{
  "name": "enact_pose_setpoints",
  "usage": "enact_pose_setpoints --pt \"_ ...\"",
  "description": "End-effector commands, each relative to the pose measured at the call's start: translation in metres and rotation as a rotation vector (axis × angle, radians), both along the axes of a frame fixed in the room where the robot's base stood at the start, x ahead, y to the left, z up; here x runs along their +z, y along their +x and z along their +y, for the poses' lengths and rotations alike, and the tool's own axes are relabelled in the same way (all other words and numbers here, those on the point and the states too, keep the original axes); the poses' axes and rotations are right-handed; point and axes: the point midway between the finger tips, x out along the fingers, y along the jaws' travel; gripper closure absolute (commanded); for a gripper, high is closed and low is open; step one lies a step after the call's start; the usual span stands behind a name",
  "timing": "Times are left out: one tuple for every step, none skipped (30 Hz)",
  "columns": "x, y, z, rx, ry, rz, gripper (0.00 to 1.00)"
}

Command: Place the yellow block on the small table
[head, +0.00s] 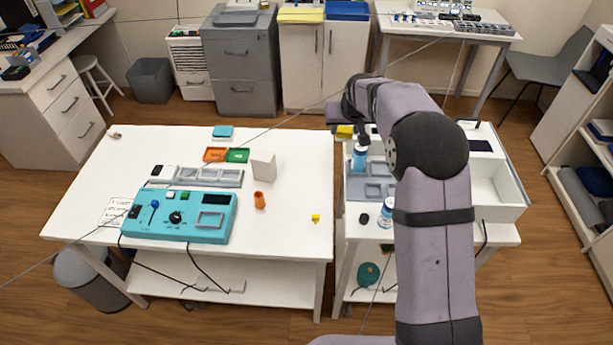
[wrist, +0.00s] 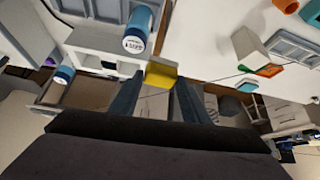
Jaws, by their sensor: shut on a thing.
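The yellow block (head: 344,131) is between the fingers of my gripper (wrist: 160,80), which is shut on it; it also shows in the wrist view (wrist: 160,74). In the head view the gripper is mostly hidden by my arm and sits over the back left of the white table on the right (head: 368,233), the smaller of two white tables. The block appears held above the surface; its exact height is unclear. A much smaller yellow piece (head: 315,217) lies near the right edge of the larger left table (head: 285,245).
A grey compartment tray (head: 357,190) and white bin (head: 505,190) fill much of the right table. The left table holds a teal control panel (head: 215,232) and an orange cup (head: 259,200).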

Motion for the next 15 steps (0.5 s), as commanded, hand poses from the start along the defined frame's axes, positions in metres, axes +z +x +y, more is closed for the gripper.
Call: enact_pose_setpoints --pt "-0.008 0.010 0.008 0.007 0.000 -0.003 0.79" --pt "-0.009 0.014 0.012 0.011 0.000 -0.003 0.79" --pt "-0.010 0.020 0.018 0.016 0.001 -0.003 0.79" --pt "-0.011 0.024 0.022 0.019 0.001 -0.003 0.79" --pt "-0.012 0.028 0.026 0.023 0.001 -0.002 0.79" --pt "-0.012 0.033 0.032 0.028 0.001 -0.003 0.79" --pt "-0.014 0.036 0.036 0.031 0.002 -0.003 0.79" --pt "-0.014 0.039 0.040 0.034 0.002 -0.002 0.79" --pt "-0.016 0.043 0.046 0.039 0.002 -0.002 0.79" --pt "-0.016 0.046 0.050 0.043 0.002 -0.002 0.80" --pt "-0.017 0.048 0.054 0.047 0.003 -0.002 0.80" --pt "-0.019 0.051 0.060 0.051 0.003 -0.002 0.80" --pt "-0.019 0.053 0.064 0.054 0.004 -0.002 0.80" --pt "-0.021 0.054 0.068 0.058 0.004 -0.002 0.80" --pt "-0.022 0.056 0.073 0.063 0.005 -0.002 0.80"
